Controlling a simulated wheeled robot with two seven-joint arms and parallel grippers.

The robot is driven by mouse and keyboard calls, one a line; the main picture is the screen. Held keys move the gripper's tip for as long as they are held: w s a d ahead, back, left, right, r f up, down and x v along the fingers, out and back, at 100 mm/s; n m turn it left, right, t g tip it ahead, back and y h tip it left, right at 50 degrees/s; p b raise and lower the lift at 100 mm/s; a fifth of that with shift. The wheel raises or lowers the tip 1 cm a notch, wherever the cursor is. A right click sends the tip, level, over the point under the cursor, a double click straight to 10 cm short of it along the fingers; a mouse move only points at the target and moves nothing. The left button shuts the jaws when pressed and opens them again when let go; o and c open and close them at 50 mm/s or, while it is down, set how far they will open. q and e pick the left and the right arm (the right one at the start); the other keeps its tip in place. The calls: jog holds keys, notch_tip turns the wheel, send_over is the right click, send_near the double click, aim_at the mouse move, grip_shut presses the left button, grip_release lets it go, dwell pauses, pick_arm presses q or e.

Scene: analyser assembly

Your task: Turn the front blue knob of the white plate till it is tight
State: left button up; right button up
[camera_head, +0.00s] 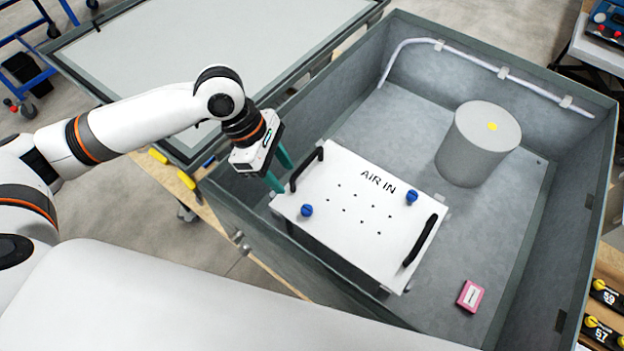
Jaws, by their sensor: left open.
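The white plate (337,236) marked "AIR IN" lies on a box inside the grey case, with a black handle at each of two ends. One blue knob (307,210) is at its near left corner, and another blue knob (411,197) is at its far right side. My left gripper (281,176) is open, its teal fingers pointing down by the plate's left edge, close to the left black handle (306,169). It is behind the near knob and apart from it. Nothing shows between the fingers. My right gripper is out of view.
The grey case (570,85) has high walls around the plate. A grey cylinder (478,145) with a yellow spot stands behind right. A pink box (470,296) lies on the case floor. A white hose (466,56) runs along the back wall. A flat lid (210,50) is behind left.

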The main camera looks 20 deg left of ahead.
pick_arm(q)
jog(key=p, duration=0.2)
send_near(307, 209)
jog(key=f, duration=0.2)
jog(key=x, duration=0.2)
jog(key=p+x, duration=0.1)
jog(key=x, duration=0.2)
jog(key=shift+w+d+f, duration=0.15)
jog(key=shift+d, duration=0.4)
jog(key=shift+d+f, duration=0.15)
jog(key=shift+f, duration=0.25)
grip_shut()
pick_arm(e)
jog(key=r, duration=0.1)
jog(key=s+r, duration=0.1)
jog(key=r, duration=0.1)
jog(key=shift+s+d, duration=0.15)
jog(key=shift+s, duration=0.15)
pick_arm(q)
jog(key=shift+m, duration=0.5)
